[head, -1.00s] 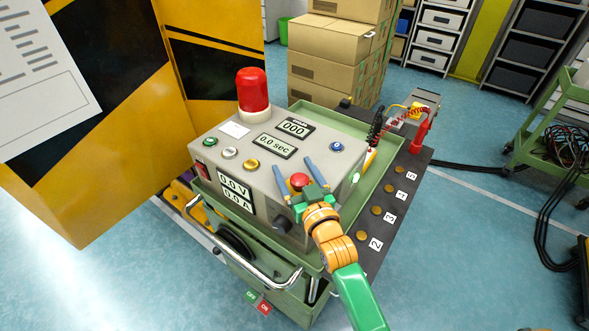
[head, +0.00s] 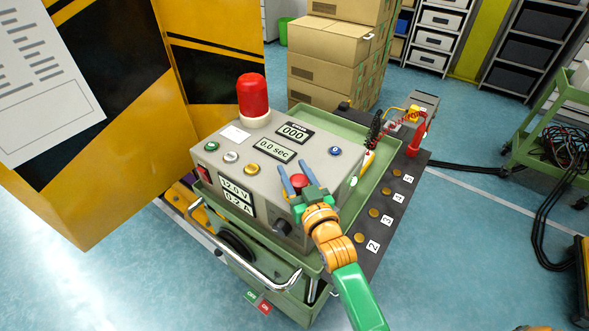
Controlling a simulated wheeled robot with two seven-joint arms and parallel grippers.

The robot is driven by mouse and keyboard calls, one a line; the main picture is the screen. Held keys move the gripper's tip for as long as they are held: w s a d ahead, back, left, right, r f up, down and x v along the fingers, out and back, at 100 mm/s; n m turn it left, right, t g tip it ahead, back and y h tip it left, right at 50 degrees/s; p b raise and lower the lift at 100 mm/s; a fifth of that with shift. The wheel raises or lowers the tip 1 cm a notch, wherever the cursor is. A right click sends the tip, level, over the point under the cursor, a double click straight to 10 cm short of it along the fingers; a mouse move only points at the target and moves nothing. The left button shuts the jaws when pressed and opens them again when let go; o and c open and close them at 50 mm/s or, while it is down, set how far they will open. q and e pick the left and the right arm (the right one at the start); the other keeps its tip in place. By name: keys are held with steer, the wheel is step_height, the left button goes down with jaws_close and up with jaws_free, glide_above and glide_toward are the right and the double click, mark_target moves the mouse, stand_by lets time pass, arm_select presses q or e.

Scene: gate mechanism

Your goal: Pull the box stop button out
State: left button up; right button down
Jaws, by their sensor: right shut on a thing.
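The red stop button (head: 299,181) sits on the front right part of the top of the grey control box (head: 222,161). My right gripper (head: 295,180) has its two blue fingers closed in on either side of the red button. The gripper's green body hides the button's near side. The lower front displays of the box read 12.0 V and 0.2 A. My left gripper is out of view.
The box stands on a green cart (head: 315,265) with a chrome handle (head: 262,279). A red beacon (head: 253,95) rises from the box's back left. Green, white, yellow and blue buttons are on its top. A black strip with numbered contacts (head: 387,213) lies at the right.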

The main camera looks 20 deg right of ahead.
steer(key=shift+c, duration=1.4)
jaws_free()
steer(key=shift+w+r, duration=0.1)
steer(key=shift+r, duration=0.1)
steer(key=s, duration=0.7)
steer(key=shift+s+d+b, duration=0.1)
steer(key=shift+d+b, duration=0.15)
steer(key=shift+b, duration=0.1)
